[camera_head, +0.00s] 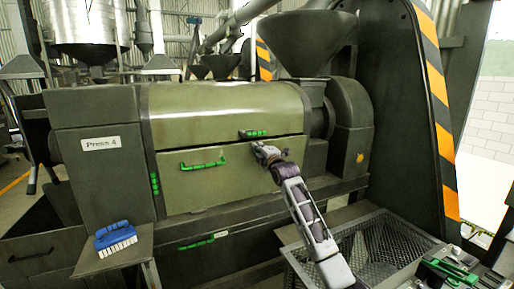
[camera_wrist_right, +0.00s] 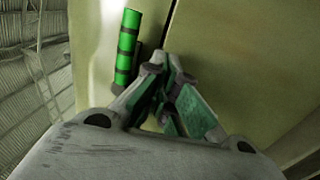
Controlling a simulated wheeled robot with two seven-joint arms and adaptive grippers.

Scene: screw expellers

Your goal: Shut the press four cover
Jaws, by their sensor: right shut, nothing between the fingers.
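Press 4 (camera_head: 98,180) is a dark machine with a name label on its left end. Its olive rounded cover (camera_head: 220,105) lies down over the barrel, above a flat olive front panel (camera_head: 235,185). A thin dark seam runs between them. A green handle (camera_head: 255,133) sits at the cover's lower right edge. The right wrist view shows a green handle with black bands (camera_wrist_right: 127,48). My right gripper (camera_head: 262,148) is just below the cover handle, at the seam. Its fingers (camera_wrist_right: 165,70) are shut and empty, beside the handle and close to the olive surface. My left gripper is out of view.
The front panel has its own green handle (camera_head: 203,165). A blue brush (camera_head: 115,237) lies on a small shelf at left. A mesh basket (camera_head: 365,245) stands at lower right. A striped post (camera_head: 437,110) rises at right, and a dark hopper (camera_head: 312,40) stands above the press.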

